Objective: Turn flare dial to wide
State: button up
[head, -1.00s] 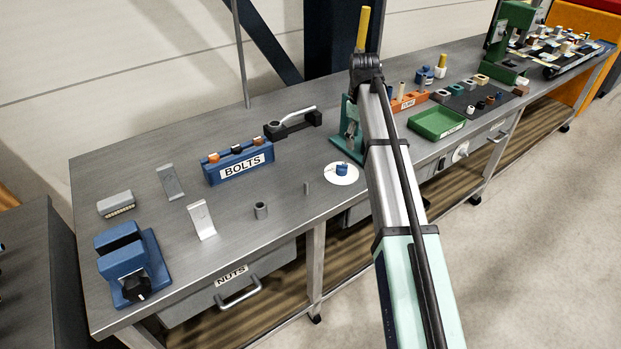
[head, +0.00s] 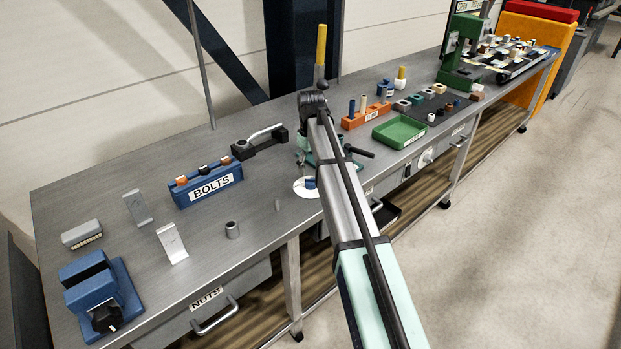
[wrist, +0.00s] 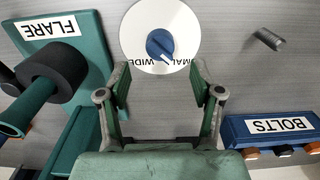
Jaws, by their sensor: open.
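The flare dial is a white disc (wrist: 136,50) with a blue knob (wrist: 160,45), flat on the bench. In the wrist view its "WIDE" mark and a partly hidden second word ending in "MAL" show upside down at the lower rim. The knob's white pointer faces down and slightly right, near these words. The disc (head: 304,188) also shows in the head view, left of my arm. My gripper (wrist: 162,80) is open and empty, its two fingers spread below the knob in the picture, apart from it. The teal flare tool (wrist: 90,50) with a FLARE label stands left of the dial.
A small grey peg (wrist: 265,40) stands right of the dial. The blue BOLTS rack (head: 207,187) and a black clamp with a lever (head: 258,143) stand further left on the bench. A green tray (head: 399,132) and orange rack (head: 366,115) lie to the right.

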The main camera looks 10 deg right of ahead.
aim_at(311, 179)
jog(key=shift+f+p, duration=0.5)
jog(key=shift+f, duration=2.65)
jog(key=c, duration=1.1)
